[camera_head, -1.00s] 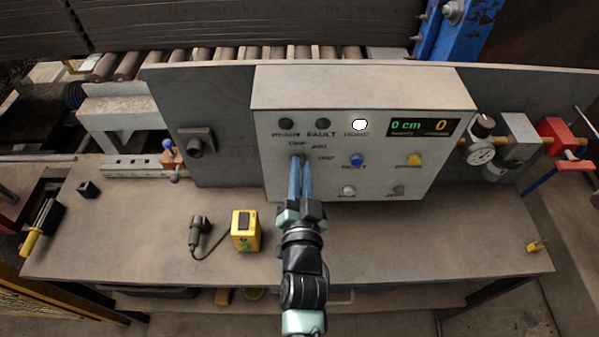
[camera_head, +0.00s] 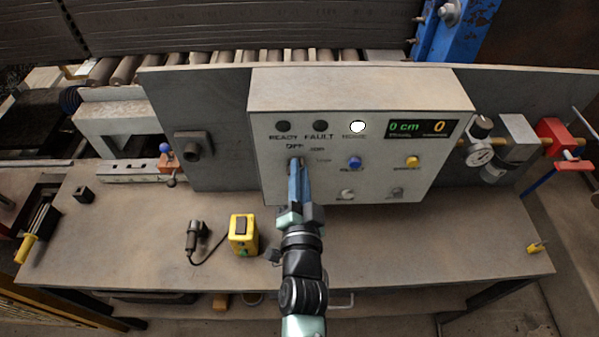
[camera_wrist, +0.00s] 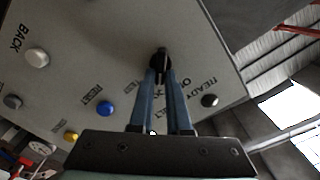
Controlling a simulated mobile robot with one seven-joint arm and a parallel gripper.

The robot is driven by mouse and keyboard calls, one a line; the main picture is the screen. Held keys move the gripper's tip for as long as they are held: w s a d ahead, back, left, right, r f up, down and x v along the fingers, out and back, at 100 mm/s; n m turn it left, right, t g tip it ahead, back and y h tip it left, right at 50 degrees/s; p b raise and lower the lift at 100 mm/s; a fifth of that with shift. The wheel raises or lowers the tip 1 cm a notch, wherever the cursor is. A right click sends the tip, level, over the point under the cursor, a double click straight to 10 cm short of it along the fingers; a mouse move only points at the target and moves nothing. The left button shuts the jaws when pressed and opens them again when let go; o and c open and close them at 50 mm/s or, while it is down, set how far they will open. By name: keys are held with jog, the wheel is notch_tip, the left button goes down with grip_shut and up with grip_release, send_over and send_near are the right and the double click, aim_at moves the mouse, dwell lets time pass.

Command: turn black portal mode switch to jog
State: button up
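The black portal mode switch (camera_wrist: 163,55) is a round knob on the grey control panel (camera_head: 360,90), in the upper middle of the wrist view. In the head view my fingers mostly hide it. The labels OFF and, fainter, JOG stand above and to the right of it. My gripper (camera_wrist: 160,73) has its two blue fingers on either side of the knob's grip, closed on it. In the head view my gripper (camera_head: 296,163) reaches up to the panel from the front. Which label the knob points at cannot be told.
A blue button (camera_head: 354,162), a yellow button (camera_head: 412,161) and a white button (camera_head: 347,195) sit right of the switch. Dark lamps and one lit white lamp (camera_head: 358,126) are above. A yellow box (camera_head: 243,233) lies on the bench.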

jog(key=o, duration=0.4)
jog(key=shift+o, duration=0.2)
jog(key=shift+s, duration=0.1)
jog(key=s+b, duration=0.2)
jog(key=s, duration=1)
jog(key=shift+s+b, duration=0.4)
jog(key=w+a+r+n+t+y, duration=0.1)
jog(key=w+r+n+t, duration=0.25)
jog(key=r, duration=1.05)
jog(key=w+a+r+n+t+y, duration=0.15)
jog(key=w+r, duration=0.25)
jog(key=r, duration=1)
jog(key=s+r+n+t+h, duration=0.1)
jog(key=s+r, duration=0.3)
jog(key=r, duration=0.7)
jog(key=s+d+r+n+t+h, duration=0.1)
jog(key=s+r+n+t, duration=0.2)
jog(key=r, duration=0.8)
jog(key=shift+s+d+r, duration=0.2)
jog(key=shift+s+d, duration=0.1)
jog(key=shift+s, duration=0.4)
